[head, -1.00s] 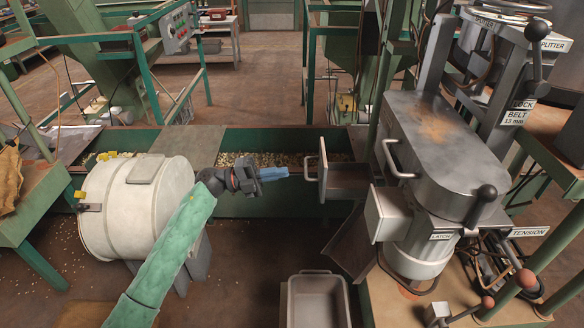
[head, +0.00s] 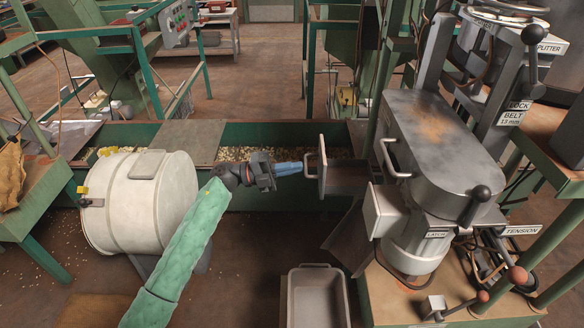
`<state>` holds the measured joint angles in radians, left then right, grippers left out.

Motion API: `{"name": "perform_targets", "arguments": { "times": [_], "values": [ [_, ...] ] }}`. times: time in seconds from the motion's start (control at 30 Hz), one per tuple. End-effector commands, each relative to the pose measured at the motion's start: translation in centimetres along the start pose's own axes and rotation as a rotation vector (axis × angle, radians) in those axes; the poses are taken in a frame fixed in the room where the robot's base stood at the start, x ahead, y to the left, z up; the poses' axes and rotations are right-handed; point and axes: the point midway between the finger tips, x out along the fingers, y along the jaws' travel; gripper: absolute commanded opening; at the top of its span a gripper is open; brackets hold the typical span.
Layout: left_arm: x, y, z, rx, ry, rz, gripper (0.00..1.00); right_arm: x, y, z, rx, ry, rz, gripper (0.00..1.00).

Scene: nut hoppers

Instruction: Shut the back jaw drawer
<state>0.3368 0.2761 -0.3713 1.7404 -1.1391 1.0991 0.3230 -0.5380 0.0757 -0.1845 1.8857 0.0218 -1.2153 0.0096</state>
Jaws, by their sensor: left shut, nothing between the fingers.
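The back jaw drawer stands pulled out to the left from the grey machine (head: 440,140). Its pale front panel (head: 322,168) faces my gripper and has a bar handle (head: 307,164) on it. Its grey tray (head: 348,176) shows behind the panel. My left gripper (head: 301,168), with blue fingers, is shut and empty. Its fingertips point right at the handle and are at or very close to it; I cannot tell whether they touch. My right gripper is not in view.
A white drum (head: 138,205) stands left of my arm. A green trough (head: 240,198) runs behind. A grey bin (head: 318,295) stands on the floor below.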

Motion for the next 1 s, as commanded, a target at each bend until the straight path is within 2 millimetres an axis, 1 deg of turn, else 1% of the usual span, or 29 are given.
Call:
{"name": "perform_targets", "arguments": {
  "times": [0.13,0.27,0.37,0.5,0.7,0.83,1.0],
  "values": [
    [0.5,0.1,0.0,0.0,0.001,0.0,0.0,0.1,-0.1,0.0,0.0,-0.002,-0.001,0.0],
    [2.3,0.4,0.0,0.001,0.002,0.0,0.0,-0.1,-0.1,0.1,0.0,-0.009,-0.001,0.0],
    [4.5,0.9,0.0,0.002,0.003,0.0,0.0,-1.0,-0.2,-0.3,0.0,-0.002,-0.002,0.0],
    [8.2,1.6,0.0,0.003,0.003,0.0,0.0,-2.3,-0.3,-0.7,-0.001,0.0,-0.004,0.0],
    [13.2,2.5,0.0,0.003,0.003,0.0,0.0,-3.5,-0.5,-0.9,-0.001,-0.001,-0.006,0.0],
    [15.8,3.1,0.0,0.001,0.002,0.0,0.0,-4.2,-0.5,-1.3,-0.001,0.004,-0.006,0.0],
    [17.9,3.5,0.0,0.001,0.001,0.0,0.0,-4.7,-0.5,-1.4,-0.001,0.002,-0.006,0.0]
  ]
}}
